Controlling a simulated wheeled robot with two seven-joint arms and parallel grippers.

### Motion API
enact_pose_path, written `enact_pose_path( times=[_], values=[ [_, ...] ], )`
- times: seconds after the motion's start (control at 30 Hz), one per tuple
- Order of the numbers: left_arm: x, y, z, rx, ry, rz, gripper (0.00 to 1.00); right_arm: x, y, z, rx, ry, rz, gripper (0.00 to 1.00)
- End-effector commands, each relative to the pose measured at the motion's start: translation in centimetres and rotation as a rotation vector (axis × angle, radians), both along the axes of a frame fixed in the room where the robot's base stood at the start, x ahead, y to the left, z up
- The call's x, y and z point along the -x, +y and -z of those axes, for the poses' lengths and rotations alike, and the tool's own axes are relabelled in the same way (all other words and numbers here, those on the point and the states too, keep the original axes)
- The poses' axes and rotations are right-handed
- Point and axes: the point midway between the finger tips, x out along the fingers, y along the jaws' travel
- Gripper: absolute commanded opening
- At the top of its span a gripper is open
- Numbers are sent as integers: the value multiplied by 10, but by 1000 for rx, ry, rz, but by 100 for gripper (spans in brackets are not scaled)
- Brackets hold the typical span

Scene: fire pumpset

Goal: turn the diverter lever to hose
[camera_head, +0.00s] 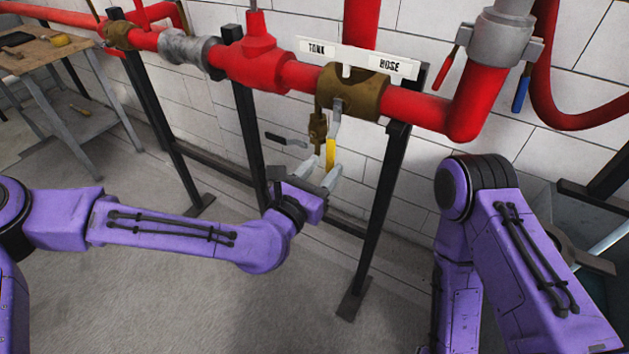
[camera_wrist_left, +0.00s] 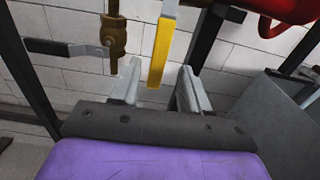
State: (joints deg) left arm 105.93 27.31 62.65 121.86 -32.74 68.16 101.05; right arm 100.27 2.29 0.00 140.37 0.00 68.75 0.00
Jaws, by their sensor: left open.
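The diverter lever (camera_head: 331,150) hangs down from the brass diverter valve (camera_head: 362,94) under the red pipe and has a yellow grip. In the left wrist view the yellow grip (camera_wrist_left: 160,53) hangs between the two finger lines. My left gripper (camera_head: 321,176) is open, its fingers just below and around the lever's lower end; I cannot tell if they touch it. It also shows in the left wrist view (camera_wrist_left: 157,88). The label plate above the valve reads TANK (camera_head: 316,48) at left and HOSE (camera_head: 389,65) at right. My right gripper is not clearly visible; its arm is at right.
A brass fitting (camera_head: 317,129) with a black-handled small lever (camera_head: 286,139) hangs left of the diverter lever. Black stand legs (camera_head: 378,215) are close on the right. Red and blue handles sit on the grey fitting (camera_head: 497,38). A workbench (camera_head: 42,52) stands far left.

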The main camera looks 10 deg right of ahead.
Motion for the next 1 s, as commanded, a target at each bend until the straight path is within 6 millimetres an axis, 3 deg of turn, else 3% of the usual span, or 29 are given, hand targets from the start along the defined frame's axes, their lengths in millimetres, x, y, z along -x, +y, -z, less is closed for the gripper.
enact_pose_path(
  times=[0.1, 0.27, 0.77, 0.87, 0.93, 0.97, 1.0],
  values=[
    [20, 15, 2, 0, 0, 0, 46, 0, 0, 6, 0, 0, 0, 75],
    [35, 25, 1, -1, -1, 1, 46, 0, 0, 8, 0, 0, 0, 75],
    [37, 27, 0, -4, -3, 1, 46, 0, 0, 8, 0, 0, 0, 75],
    [37, 26, 0, -85, -60, 1, 46, 0, 0, 8, 0, 0, 0, 75],
    [38, 27, 7, -235, -134, 1, 46, 0, 0, 8, 0, 0, 0, 75],
    [39, 30, 17, -332, -161, 3, 46, 0, 0, 8, 0, 0, 0, 75],
    [45, 35, 45, -497, -182, 22, 46, 0, 0, 8, 0, 0, 0, 75]
  ],
)
